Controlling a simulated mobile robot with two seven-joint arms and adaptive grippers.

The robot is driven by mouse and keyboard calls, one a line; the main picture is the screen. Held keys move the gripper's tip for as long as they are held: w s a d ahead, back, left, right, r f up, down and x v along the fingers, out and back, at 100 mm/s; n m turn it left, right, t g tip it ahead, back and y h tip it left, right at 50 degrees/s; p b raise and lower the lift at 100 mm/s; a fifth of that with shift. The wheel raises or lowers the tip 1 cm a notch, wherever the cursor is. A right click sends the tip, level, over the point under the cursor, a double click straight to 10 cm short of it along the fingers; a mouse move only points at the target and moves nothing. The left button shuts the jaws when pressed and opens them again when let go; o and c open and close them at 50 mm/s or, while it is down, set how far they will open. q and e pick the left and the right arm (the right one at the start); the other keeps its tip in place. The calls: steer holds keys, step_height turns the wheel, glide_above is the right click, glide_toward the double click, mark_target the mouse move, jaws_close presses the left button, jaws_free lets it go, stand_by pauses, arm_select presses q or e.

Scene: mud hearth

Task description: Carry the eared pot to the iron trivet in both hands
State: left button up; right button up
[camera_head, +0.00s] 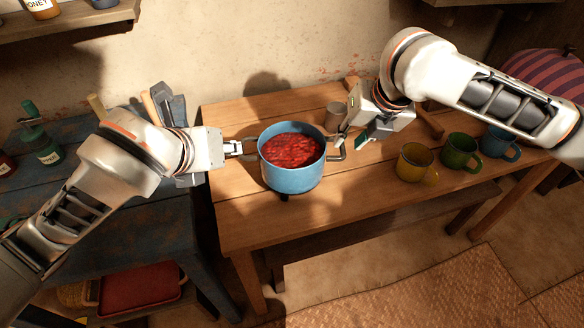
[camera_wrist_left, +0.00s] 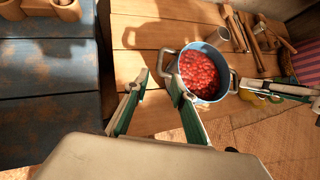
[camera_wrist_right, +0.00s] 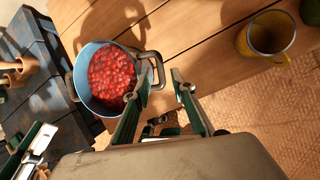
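The eared pot (camera_head: 292,180), blue with red contents, stands upright on the wooden table. Its loop ears stick out left and right. My left gripper (camera_head: 241,148) is at the left ear; in the left wrist view its fingers (camera_wrist_left: 158,80) are apart, with the ear (camera_wrist_left: 164,60) just beyond the tips. My right gripper (camera_head: 340,141) is at the right ear; in the right wrist view its fingers (camera_wrist_right: 161,78) are apart, the ear (camera_wrist_right: 154,64) near the left tip. A small dark piece (camera_head: 284,197) shows under the pot's front; I cannot tell whether it is the iron trivet.
Yellow (camera_head: 415,165), green (camera_head: 461,153) and blue (camera_head: 498,145) mugs stand right of the pot. A small beige cup (camera_head: 334,112) is behind it. The wooden table (camera_head: 255,225) is clear in front. A worn blue table (camera_head: 140,235) adjoins on the left.

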steer(key=v, duration=0.6)
steer(key=shift+r, duration=0.2)
